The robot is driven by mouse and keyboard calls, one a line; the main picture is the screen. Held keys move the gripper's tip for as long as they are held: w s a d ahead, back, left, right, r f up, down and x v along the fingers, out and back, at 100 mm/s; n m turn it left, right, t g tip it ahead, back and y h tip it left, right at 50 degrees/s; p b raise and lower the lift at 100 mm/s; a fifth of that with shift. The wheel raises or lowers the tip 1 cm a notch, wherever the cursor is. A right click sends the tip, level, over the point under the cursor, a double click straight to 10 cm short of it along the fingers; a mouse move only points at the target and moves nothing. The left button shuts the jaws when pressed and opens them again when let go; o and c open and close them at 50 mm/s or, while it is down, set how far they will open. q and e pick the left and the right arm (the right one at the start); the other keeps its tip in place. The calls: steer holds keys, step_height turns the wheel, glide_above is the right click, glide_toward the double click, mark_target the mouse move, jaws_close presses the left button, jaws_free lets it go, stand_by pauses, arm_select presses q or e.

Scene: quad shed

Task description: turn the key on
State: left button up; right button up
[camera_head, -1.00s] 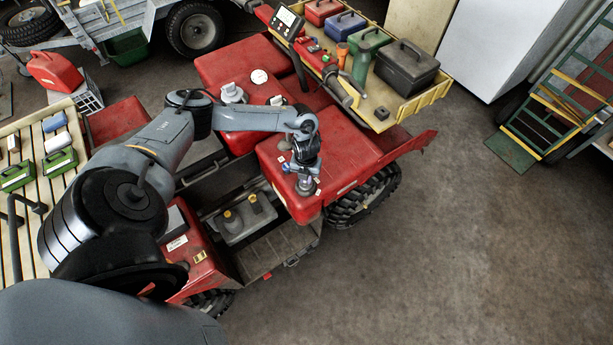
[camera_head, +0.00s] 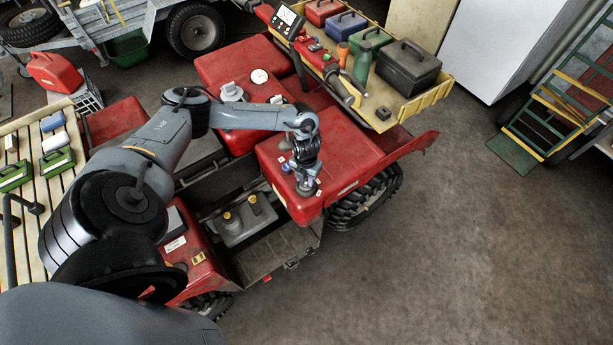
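The red quad (camera_head: 345,150) stands in the middle of the head view. My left arm reaches across it from the left. My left gripper (camera_head: 307,190) points down at the front corner of a red body panel, among small blue and white-marked parts. The gripper is small and dark here, and I cannot tell whether its fingers are open or shut. No key can be made out; the spot under the fingertips is hidden by the gripper. My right gripper is not in view.
A handlebar with a display (camera_head: 288,20) stands behind the gripper. A yellow rack (camera_head: 428,97) carries toolboxes and bottles. An open bay with a grey container (camera_head: 240,222) lies left of the gripper.

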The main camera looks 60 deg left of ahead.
arm_select(q)
steer(key=shift+s+d+f, duration=0.1)
steer(key=shift+d+f, duration=0.05)
steer(key=shift+r+p, duration=0.3)
steer(key=shift+r, duration=0.1)
step_height(320, 180, up, 8)
steer(key=p, duration=0.6)
steer(key=shift+f, duration=0.2)
steer(key=shift+f, duration=0.1)
